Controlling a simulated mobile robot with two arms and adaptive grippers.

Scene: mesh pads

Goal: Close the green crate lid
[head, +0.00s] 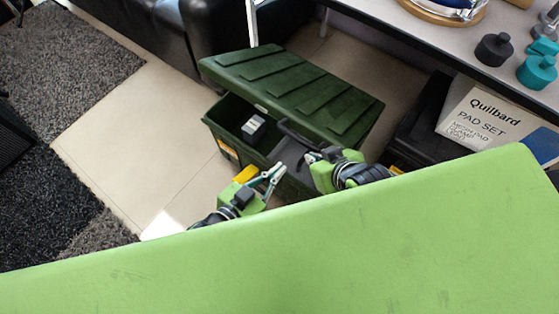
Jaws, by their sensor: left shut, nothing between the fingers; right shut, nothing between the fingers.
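The green crate (232,134) stands on the floor in the middle of the head view. Its ribbed green lid (290,88) is partly raised, tilted with a gap at the near left side. Through the gap I see a small grey-white box (254,126) inside. My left gripper (278,172) is shut and empty, in front of the crate's near side. My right gripper (312,158) is shut and empty, close to the lid's near edge by a dark handle (298,136). I cannot tell whether it touches the lid. My arms hide part of the crate's front.
A large light-green surface (330,235) fills the foreground. A black sofa (170,35) is behind left, grey rugs (70,60) on the left. Bare floor (140,140) lies left of the crate.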

